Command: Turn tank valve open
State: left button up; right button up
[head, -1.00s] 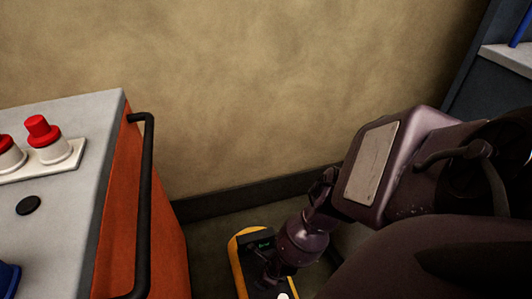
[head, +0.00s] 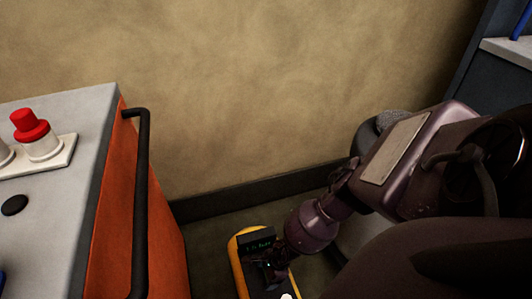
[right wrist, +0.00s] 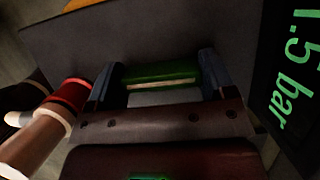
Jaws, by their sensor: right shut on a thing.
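A yellow-edged unit (head: 236,262), which seems to be the tank unit, stands low near the wall in the head view. It carries a dark display (head: 258,241) with green text; the right wrist view shows the display (right wrist: 290,75) reading "1.5 bar". My right gripper (head: 274,266) reaches down onto this unit. In the right wrist view my right gripper (right wrist: 160,82) has a green valve handle (right wrist: 165,73) between its fingers and is shut on it. The valve's body is mostly hidden. My left gripper is not in view.
An orange cart (head: 150,230) with a grey top (head: 62,235) and black side rail (head: 141,200) stands at left, bearing red-capped white fittings (head: 38,135). A beige wall (head: 270,80) is behind. A red-banded cylinder (right wrist: 70,95) lies beside my right gripper.

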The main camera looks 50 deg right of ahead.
jog(key=shift+s+d+f+n, duration=0.1)
jog(key=shift+s+n, duration=0.1)
jog(key=shift+n, duration=0.1)
jog(key=o, duration=0.9)
jog(key=shift+w, duration=0.1)
